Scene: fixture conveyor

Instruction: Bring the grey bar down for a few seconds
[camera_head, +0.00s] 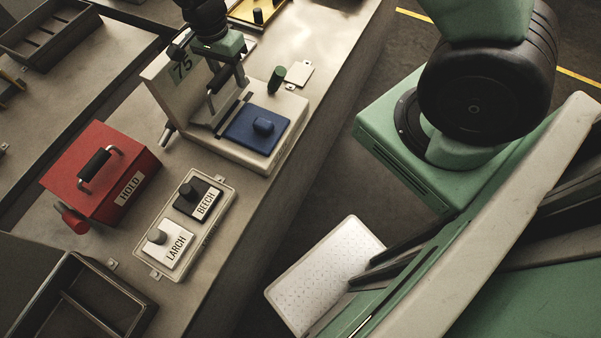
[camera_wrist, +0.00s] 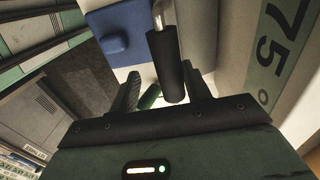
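The machine marked 75 (camera_head: 160,85) stands on the bench, with a dark grey bar-shaped grip (camera_head: 219,80) on a pale metal rod in front of its upright panel. In the wrist view the grip (camera_wrist: 166,65) is a dark cylinder on a shiny rod. My gripper (camera_head: 238,77) is over the machine, close to the grip. In the wrist view my gripper (camera_wrist: 163,92) has its two fingers apart, one on each side of the grip, with a gap visible at the left. Whether the fingers touch the grip cannot be told.
A blue pad with a knob (camera_head: 258,127) and a green knob (camera_head: 276,78) lie right of the grip. A red HOLD box (camera_head: 100,165) with a handle stands to the left. A LARCH and BEECH switch panel (camera_head: 185,222) is in front. A dark tray (camera_head: 88,300) is lower left.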

